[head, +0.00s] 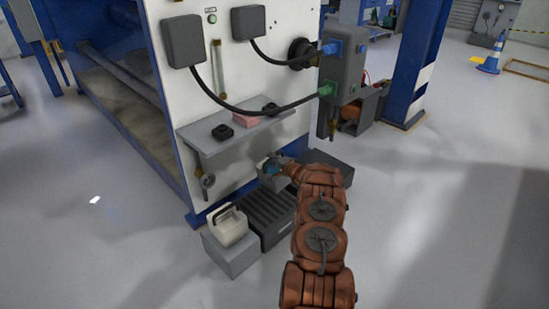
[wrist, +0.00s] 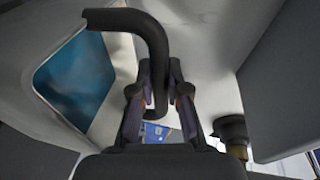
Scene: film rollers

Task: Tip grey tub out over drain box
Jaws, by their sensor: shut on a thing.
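The grey tub fills the left of the wrist view (wrist: 48,110), with pale walls around a blue inside. Its dark curved handle (wrist: 150,30) runs down between the fingers of my gripper (wrist: 160,100), which is shut on it. In the head view my gripper (head: 283,167) is low in front of the white panel, at the end of my brown arm. The tub is small and partly hidden there, so its exact tilt is hard to tell. A dark ribbed box (head: 266,214), apparently the drain box, stands on the floor just below and in front of the gripper.
A white jug (head: 229,226) stands on a grey block (head: 231,257) left of the ribbed box. Another dark box (head: 333,169) is behind my arm. A grey shelf (head: 205,147) with small items juts above. A dark knob (wrist: 231,128) is close right of the gripper.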

